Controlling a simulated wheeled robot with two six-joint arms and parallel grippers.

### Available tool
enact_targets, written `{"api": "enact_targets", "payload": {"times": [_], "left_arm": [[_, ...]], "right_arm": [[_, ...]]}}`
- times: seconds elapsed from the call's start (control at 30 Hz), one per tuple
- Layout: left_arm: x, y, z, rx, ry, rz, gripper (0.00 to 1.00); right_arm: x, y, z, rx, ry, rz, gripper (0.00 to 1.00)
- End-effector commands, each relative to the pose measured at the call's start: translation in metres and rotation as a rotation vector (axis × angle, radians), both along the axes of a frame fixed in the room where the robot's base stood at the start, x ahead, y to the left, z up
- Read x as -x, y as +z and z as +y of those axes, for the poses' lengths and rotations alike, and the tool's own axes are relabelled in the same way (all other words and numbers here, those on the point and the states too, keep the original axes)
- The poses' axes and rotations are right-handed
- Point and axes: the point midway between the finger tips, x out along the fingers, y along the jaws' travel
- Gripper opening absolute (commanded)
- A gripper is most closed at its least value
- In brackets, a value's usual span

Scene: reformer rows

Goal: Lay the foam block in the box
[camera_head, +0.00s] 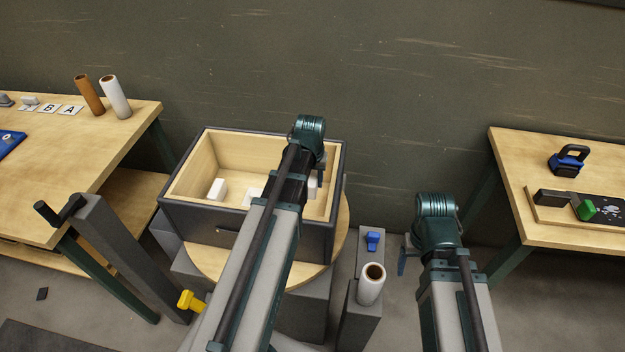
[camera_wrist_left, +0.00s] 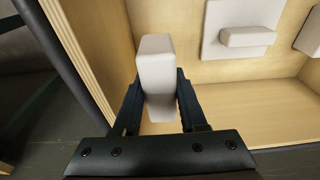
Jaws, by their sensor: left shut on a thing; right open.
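The box (camera_head: 195,219) has a dark outside and pale wooden inner walls. It is open at the top and stands on a round wooden disc. My left gripper (camera_wrist_left: 158,103) is shut on the white foam block (camera_wrist_left: 156,62), just inside one box wall in the left wrist view. In the head view the left gripper (camera_head: 316,184) is at the box's right side and partly hides the block. Whether the block touches the floor of the box is unclear. My right gripper (camera_head: 403,263) is open, outside the box to the right.
In the box lie a white plate with a bar on it (camera_wrist_left: 240,37) and a white block (camera_head: 217,189). A grey post with a blue knob (camera_head: 372,240) and a pale roll (camera_head: 370,285) stands between the arms. Tables flank both sides.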

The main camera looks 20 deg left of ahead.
Motion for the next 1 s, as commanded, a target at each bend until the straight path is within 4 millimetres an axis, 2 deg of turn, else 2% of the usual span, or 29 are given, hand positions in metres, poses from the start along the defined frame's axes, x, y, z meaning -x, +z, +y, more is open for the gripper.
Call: {"api": "enact_targets", "payload": {"times": [0.03,1.0], "left_arm": [[0.000,-0.008,0.000,0.000,0.000,0.000,0.00],[0.000,-0.082,0.000,0.000,0.000,0.000,0.00]], "right_arm": [[0.000,-0.008,0.000,0.000,0.000,0.000,0.76],[0.000,-0.082,0.000,0.000,0.000,0.000,0.76]]}}
